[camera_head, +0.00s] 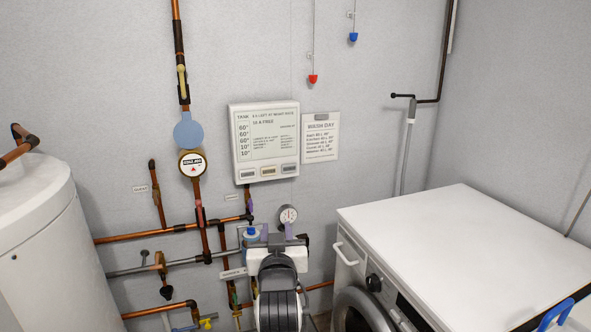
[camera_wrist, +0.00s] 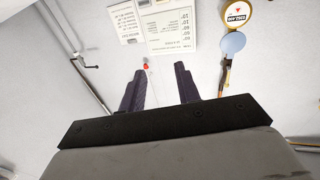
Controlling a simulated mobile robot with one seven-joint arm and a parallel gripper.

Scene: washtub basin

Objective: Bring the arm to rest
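My arm rises from the bottom centre of the head view, with my gripper (camera_head: 277,229) in front of the pipes on the wall. In the wrist view my gripper (camera_wrist: 160,78) has its two dark fingers spread apart with a clear gap. Nothing is held between them; only the pale wall shows there. In the head view the white wrist part hides some of the pipework behind it.
A white washing machine (camera_head: 460,245) stands at the right, and a white tank (camera_head: 50,250) at the left. A display panel (camera_head: 265,143), a paper notice (camera_head: 320,137), a round meter (camera_head: 192,164) and copper pipes (camera_head: 150,235) line the wall. A red pull knob (camera_head: 313,79) hangs above.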

